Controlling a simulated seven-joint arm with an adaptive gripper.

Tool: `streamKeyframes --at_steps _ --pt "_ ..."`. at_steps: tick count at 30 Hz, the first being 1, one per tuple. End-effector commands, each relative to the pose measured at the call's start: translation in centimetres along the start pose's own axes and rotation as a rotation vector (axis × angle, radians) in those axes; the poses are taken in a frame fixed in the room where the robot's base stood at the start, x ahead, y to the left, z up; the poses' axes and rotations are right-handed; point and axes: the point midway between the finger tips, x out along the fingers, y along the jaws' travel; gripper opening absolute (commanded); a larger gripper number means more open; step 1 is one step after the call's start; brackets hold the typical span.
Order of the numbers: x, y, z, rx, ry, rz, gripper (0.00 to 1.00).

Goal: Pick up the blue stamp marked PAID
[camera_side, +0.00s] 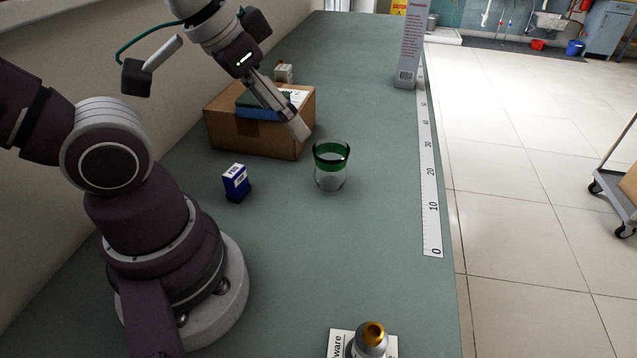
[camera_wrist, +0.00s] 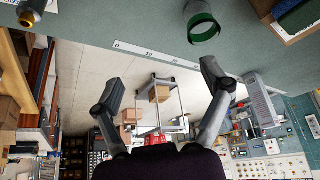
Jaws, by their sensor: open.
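The blue stamp (camera_side: 236,183) stands upright on the green-grey bench in the side view, with white lettering on its face that is too small to read surely. It is near my base, left of a glass with a green band (camera_side: 331,165). My gripper (camera_side: 303,134) is above the bench, beyond the stamp and to its right, in front of a cardboard box. In the wrist view my gripper (camera_wrist: 165,85) has its two fingers wide apart with nothing between them. The stamp is not seen in the wrist view.
The cardboard box (camera_side: 276,137) carries a blue item and papers. A ruler strip (camera_side: 430,180) runs along the bench's right edge. A tall carton (camera_side: 410,45) stands at the far end. A gold-tipped bottle (camera_side: 371,340) is at the front. Bench between glass and bottle is clear.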

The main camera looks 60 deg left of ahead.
Motion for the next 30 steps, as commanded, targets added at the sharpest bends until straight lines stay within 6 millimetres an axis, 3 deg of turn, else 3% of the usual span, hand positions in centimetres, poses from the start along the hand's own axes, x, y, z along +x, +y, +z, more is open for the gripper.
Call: streamKeyframes --at_steps 2,5,8,12,15,19,24,30 --pt "0.0 -0.1 0.0 -0.010 -0.003 -0.002 0.78" --pt "1.1 -1.5 0.1 -0.238 -0.060 -0.042 0.78" --pt "3.3 -5.0 0.9 -0.768 -0.160 -0.169 0.78" --pt "6.0 -10.0 3.9 -1.508 -0.224 -0.424 0.78" --pt "7.1 -12.2 6.1 -1.853 -0.219 -0.583 0.78" --pt "8.1 -13.3 7.7 -2.038 -0.205 -0.682 0.78" --pt "10.7 -13.7 9.5 -2.050 -0.205 -0.688 0.78" --pt "12.6 -14.1 10.5 -2.047 -0.203 -0.685 0.78"
